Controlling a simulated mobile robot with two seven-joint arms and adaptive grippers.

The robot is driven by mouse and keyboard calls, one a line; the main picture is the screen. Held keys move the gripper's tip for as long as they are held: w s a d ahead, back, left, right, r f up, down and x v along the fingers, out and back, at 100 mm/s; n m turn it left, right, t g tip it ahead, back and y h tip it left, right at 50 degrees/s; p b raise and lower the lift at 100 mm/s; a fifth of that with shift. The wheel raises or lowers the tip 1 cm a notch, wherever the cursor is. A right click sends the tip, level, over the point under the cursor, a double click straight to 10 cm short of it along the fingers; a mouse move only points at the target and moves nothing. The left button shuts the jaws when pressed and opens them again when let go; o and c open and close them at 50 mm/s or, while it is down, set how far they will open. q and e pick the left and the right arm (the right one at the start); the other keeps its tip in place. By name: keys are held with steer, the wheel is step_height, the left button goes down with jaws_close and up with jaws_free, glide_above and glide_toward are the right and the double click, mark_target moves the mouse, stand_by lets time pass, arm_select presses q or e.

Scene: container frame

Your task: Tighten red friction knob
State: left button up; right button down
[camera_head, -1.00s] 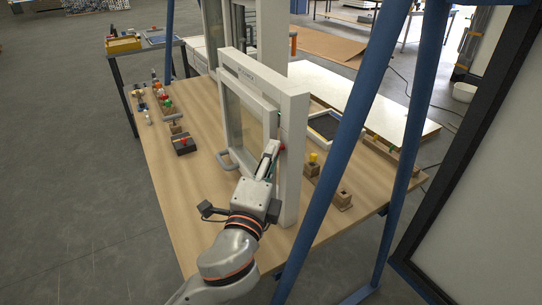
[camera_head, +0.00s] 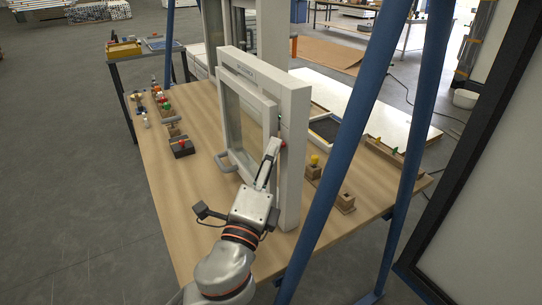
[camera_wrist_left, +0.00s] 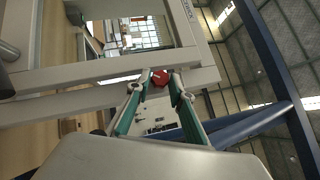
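The red friction knob (camera_head: 283,145) sits on the right upright of the white frame (camera_head: 293,115), beside my fingertips. The left wrist view shows the knob (camera_wrist_left: 160,79) between the two tips of my left gripper (camera_wrist_left: 161,77), with green-sided fingers on either side. The tips lie close to the knob; whether they press on it cannot be told. In the head view my left gripper (camera_head: 273,146) points up the upright, its arm coming from below. My right gripper is not in view.
The window sash has a light handle (camera_head: 228,160) at its lower left. Wooden blocks with a yellow knob (camera_head: 314,160) stand right of the frame. A dark box with a red button (camera_head: 181,147) stands left. A blue post (camera_head: 345,150) rises close at right.

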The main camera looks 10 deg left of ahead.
arm_select(q)
steer(key=shift+o, duration=1)
steer(key=shift+s, duration=0.1)
steer(key=v, duration=1.2)
